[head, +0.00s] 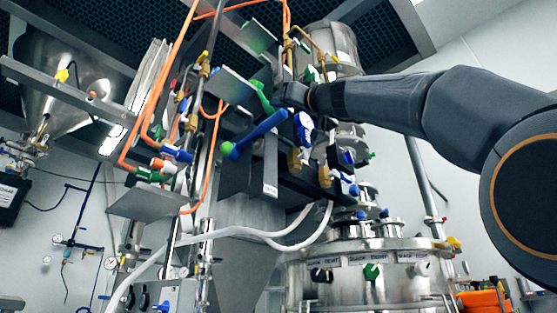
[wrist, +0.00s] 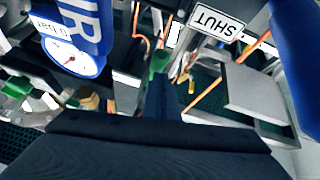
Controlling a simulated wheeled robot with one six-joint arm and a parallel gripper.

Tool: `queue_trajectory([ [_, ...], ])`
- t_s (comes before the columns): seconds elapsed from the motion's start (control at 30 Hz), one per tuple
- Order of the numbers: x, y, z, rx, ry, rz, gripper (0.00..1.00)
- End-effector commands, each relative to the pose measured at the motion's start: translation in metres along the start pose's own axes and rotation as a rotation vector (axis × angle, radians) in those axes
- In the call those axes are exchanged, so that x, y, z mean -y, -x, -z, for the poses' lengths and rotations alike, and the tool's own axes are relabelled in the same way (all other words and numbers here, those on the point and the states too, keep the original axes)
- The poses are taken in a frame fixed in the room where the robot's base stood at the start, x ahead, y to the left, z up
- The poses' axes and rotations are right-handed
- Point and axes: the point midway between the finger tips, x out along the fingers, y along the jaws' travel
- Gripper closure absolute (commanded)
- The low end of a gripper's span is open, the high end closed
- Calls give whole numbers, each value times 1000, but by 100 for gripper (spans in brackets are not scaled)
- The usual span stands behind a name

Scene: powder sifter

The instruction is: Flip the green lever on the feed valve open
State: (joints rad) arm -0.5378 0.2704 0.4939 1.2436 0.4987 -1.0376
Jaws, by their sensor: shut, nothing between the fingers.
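A green lever (head: 262,97) shows in the head view on the valve cluster, slanting just left of my gripper (head: 284,92). My gripper's tip lies close beside it; I cannot tell whether they touch. In the wrist view my shut fingers (wrist: 161,98) hold nothing and point at a green part (wrist: 158,62) just beyond their tips, perhaps the lever's end. A white SHUT sign (wrist: 216,23) hangs upside down in the wrist view. The feed valve's body is largely hidden behind my gripper and the fittings.
A blue bar (head: 262,131) with a green ball end (head: 228,149) sticks out below the lever. A round gauge (wrist: 72,57) is at the upper left of the wrist view. Orange hoses (head: 155,95) and grey plates crowd the left. A steel vessel (head: 365,275) stands below.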

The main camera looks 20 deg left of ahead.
Motion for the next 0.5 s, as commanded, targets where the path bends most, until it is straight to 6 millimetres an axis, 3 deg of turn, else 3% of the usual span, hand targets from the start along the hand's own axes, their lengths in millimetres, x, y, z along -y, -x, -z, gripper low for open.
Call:
queue_trajectory([
  [0.1, -6, 15, 29, -15, 8, -7, 100],
  [0.5, -2, 61, 10, -19, 8, -9, 100],
])
